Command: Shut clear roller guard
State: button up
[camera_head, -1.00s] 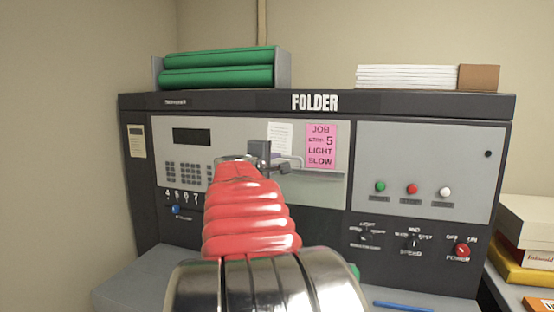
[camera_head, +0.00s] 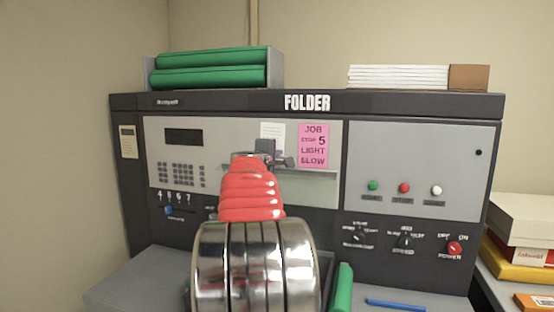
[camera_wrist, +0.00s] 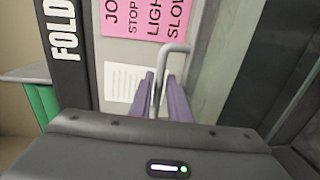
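The clear roller guard (camera_head: 315,187) is a pale see-through panel in the middle of the folder's front, partly hidden by my arm in the head view. The wrist view shows a grey bent bar handle (camera_wrist: 177,47) on the panel face. My gripper (camera_wrist: 163,88) has its two purple-grey fingers apart, with the bar's straight leg in the gap between them. I cannot tell whether either finger touches it. In the head view my gripper (camera_head: 277,160) is in front of the panel, below the white note, mostly hidden by my red-sleeved arm.
The folder (camera_head: 230,103) carries a pink job sign (camera_head: 313,146), a keypad (camera_head: 181,174), buttons and knobs. Green rolls (camera_head: 210,67) and white paper (camera_head: 398,77) lie on top. A blue pen (camera_head: 395,305) lies at the front; boxes (camera_head: 520,222) stand at right.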

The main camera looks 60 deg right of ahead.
grip_shut()
jog(key=shift+f, duration=0.1)
dwell(0.5)
